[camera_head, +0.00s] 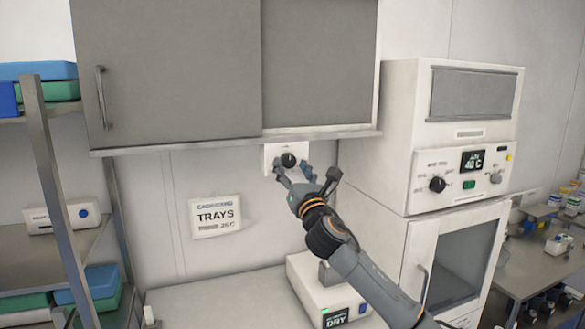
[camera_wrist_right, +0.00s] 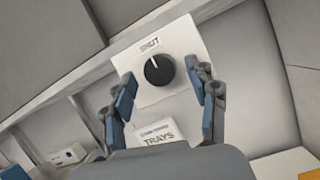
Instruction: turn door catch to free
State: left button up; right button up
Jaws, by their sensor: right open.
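The door catch is a round black knob (camera_head: 289,160) on a white plate (camera_head: 271,158) below the grey wall cabinet. In the right wrist view the knob (camera_wrist_right: 159,70) shows a thin light mark on its face, and the plate reads "SHUT" above it. My right gripper (camera_head: 291,172) is in front of the plate. In the right wrist view its open fingers (camera_wrist_right: 163,90) stand on either side of the knob, with gaps between them and it. My left gripper is not in view.
The grey cabinet (camera_head: 170,70) with sliding doors hangs directly above the plate. A "TRAYS" sign (camera_head: 216,216) is on the wall below left. A white oven unit (camera_head: 400,135) stands close on the right, and a metal shelf rack (camera_head: 45,160) on the left.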

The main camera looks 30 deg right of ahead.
jog(key=c, duration=1.1)
jog(key=shift+c, duration=0.2)
jog(key=shift+m, duration=0.5)
jog(key=m+h, duration=0.1)
jog(key=m+g+h, duration=0.1)
jog(key=m, duration=0.3)
jog(key=shift+a+h, duration=0.25)
jog(key=shift+h, duration=0.15)
jog(key=m+g, duration=0.1)
jog(key=m, duration=0.1)
jog(key=m+h, duration=0.1)
jog(key=m, duration=0.1)
jog(key=m+g+h, duration=0.1)
jog(key=m, duration=0.1)
jog(key=shift+w+a+r+g+p, duration=0.1)
jog(key=shift+a+r+g+p, duration=0.05)
jog(key=shift+r+g+p, duration=0.2)
jog(key=m+g+p, duration=0.1)
jog(key=m, duration=0.2)
jog(key=m+g+p, duration=0.1)
jog(key=m, duration=0.2)
jog(key=shift+a+r+m+h, duration=0.15)
jog(key=shift+m+h, duration=0.15)
jog(key=shift+h, duration=0.1)
jog(key=shift+m+g+y+p, duration=0.3)
jog(key=shift+m+g+p, duration=0.6)
jog(key=shift+m, duration=0.9)
